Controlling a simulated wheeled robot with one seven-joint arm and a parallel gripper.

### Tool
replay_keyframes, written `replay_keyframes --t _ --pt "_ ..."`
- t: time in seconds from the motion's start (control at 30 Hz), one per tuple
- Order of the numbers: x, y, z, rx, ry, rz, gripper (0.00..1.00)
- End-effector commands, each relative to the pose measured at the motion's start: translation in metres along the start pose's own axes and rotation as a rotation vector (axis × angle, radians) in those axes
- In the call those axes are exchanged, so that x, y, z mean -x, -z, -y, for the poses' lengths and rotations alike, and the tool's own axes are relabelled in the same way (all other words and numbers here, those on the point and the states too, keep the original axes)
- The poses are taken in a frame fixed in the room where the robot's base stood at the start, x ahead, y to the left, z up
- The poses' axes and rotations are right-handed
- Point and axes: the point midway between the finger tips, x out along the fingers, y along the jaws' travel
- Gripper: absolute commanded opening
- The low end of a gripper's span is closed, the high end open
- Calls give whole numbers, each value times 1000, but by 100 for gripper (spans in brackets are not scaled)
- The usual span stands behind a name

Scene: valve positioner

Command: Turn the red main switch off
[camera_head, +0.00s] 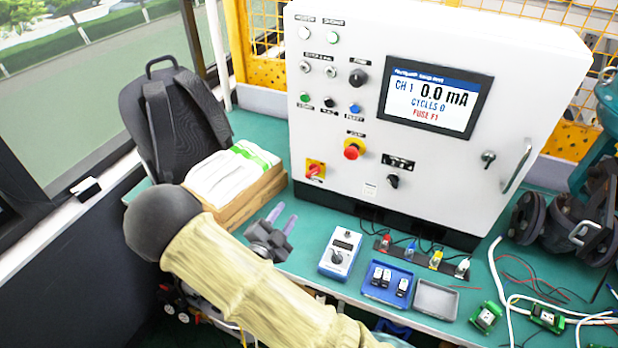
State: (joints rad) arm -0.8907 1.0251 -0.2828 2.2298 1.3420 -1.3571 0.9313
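The red main switch (315,170) is a red rotary handle on a yellow square plate, low on the left side of the white control cabinet (440,175). Its handle looks tilted, but its exact position is too small to tell. My gripper (283,217) is below and left of the switch, over the green bench, apart from the cabinet. Its two pale purple fingers are spread with nothing visible between them. My beige-sleeved arm comes in from the bottom of the picture.
A red emergency stop button (352,149) sits above and right of the switch. White cloths (230,172) on cardboard and a black backpack (175,125) stand left. A handheld meter (340,254), blue tray (387,283) and grey tray (436,299) lie in front of the cabinet.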

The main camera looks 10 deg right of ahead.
Motion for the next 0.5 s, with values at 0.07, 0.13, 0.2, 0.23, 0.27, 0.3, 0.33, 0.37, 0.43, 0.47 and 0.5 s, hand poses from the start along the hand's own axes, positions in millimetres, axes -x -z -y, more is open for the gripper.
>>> replay_keyframes --t 0.07,0.13,0.2,0.23,0.27,0.3,0.33,0.37,0.43,0.47,0.5 --pt "-13 2 0 2 -3 -3 33" --pt "-25 2 1 1 -3 -3 33" --pt "-37 3 0 1 -3 -4 33" --pt "-42 2 0 1 -2 -3 33" --pt "-48 3 0 1 -2 -3 33" --pt "-55 3 0 1 -3 -3 33" --pt "-60 2 1 0 -2 -2 33" --pt "-66 2 1 0 -2 -2 33" --pt "-78 3 0 2 -2 -2 33" --pt "-83 2 1 1 -2 -2 33" --pt "-90 3 0 1 -3 -3 33"
